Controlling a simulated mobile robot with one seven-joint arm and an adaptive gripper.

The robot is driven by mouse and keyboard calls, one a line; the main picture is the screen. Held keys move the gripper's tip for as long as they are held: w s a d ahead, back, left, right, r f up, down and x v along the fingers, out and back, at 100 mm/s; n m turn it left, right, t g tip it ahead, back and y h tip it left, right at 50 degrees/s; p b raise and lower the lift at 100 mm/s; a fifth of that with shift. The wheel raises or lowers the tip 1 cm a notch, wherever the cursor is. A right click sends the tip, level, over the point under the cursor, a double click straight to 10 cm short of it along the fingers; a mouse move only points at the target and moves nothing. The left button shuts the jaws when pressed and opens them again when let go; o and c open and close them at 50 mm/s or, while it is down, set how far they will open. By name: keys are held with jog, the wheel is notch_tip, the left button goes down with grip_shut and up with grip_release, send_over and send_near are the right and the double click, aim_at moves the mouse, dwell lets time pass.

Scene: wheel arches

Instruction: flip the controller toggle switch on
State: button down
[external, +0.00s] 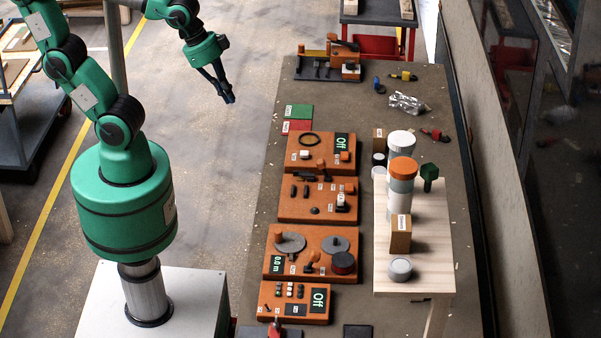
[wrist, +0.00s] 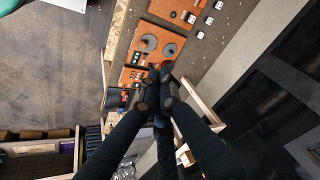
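Several orange panels stand in a row on the long workbench. The nearest in the external view (external: 265,318) has small switches, buttons and a display reading "Off" (external: 318,299). A farther panel (external: 300,143) also has an "Off" display (external: 342,142) and a few controls. The labels are too small to tell which is the controller, and I cannot make out its toggle switch. My gripper (external: 229,98) hangs in the air left of the bench, apart from all panels. Its black fingers (wrist: 157,75) come together at the tips, empty, and cover part of the panels in the wrist view.
The workbench (external: 258,200) carries a panel with two grey discs (external: 289,243) and a wooden shelf (external: 420,280) with stacked cylinders on the right. A wall borders the bench's right side. The floor (external: 215,170) between my base and the bench is clear.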

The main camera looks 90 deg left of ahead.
jog(key=w+d+f+m+g+p, duration=0.1)
jog(key=w+d+f+m, duration=0.5)
jog(key=d, duration=0.3)
jog(key=w+d+f+m+g+p, duration=0.2)
jog(key=w+d+f+m, duration=0.25)
jog(key=d+m, duration=0.5)
jog(key=s+d+f+m+g+p, duration=0.2)
jog(key=s+d+f+m, duration=0.1)
jog(key=d+f+m, duration=1.1)
jog(key=d+f, duration=0.6)
jog(key=f, duration=0.2)
jog(key=shift+s+p, duration=0.4)
jog(key=shift+a, duration=0.1)
